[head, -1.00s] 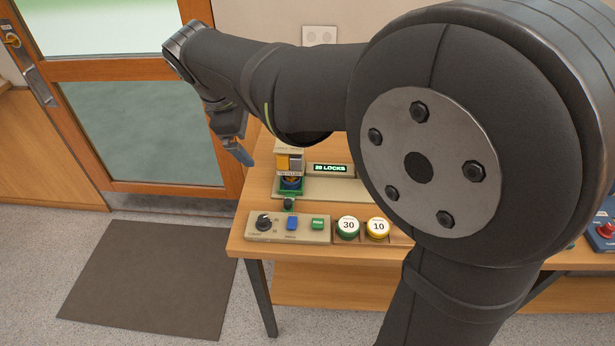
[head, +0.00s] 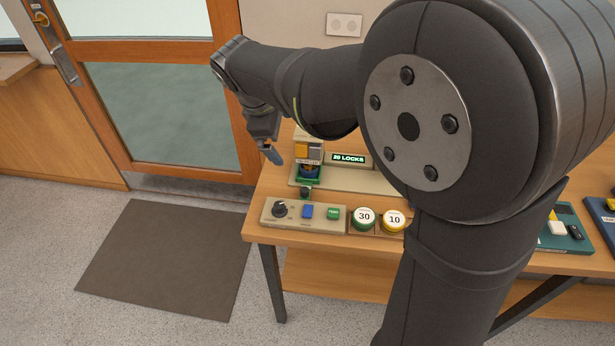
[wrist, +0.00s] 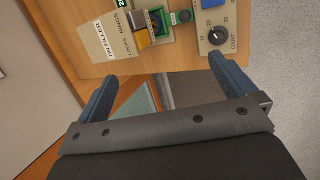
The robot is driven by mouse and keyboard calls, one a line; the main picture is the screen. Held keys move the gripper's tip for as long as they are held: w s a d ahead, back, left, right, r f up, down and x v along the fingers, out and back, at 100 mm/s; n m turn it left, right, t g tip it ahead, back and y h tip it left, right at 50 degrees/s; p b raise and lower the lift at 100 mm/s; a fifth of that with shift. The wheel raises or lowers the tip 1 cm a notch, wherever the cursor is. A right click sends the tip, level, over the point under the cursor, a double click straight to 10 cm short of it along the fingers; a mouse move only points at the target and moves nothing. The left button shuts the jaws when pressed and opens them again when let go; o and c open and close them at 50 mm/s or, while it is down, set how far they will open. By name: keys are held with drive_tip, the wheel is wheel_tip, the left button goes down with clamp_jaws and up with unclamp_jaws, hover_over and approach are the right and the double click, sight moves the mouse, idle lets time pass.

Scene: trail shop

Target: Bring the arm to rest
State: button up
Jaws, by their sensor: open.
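My gripper (head: 272,154) hangs at the left end of the bench, beside the small machine with the green base. In the wrist view my gripper (wrist: 164,88) shows two blue fingers wide apart with nothing between them. My upper arm covers much of the bench's right part in the head view.
The machine (head: 309,172) stands by a display (head: 351,159) reading "20 LOCKS". In front are a control panel (head: 296,214) with a dial and buttons, a green disc marked 30 (head: 364,217) and a yellow disc marked 10 (head: 394,220). A floor mat (head: 168,258) lies left.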

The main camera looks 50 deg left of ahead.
drive_tip(key=v, duration=1)
idle(0.3)
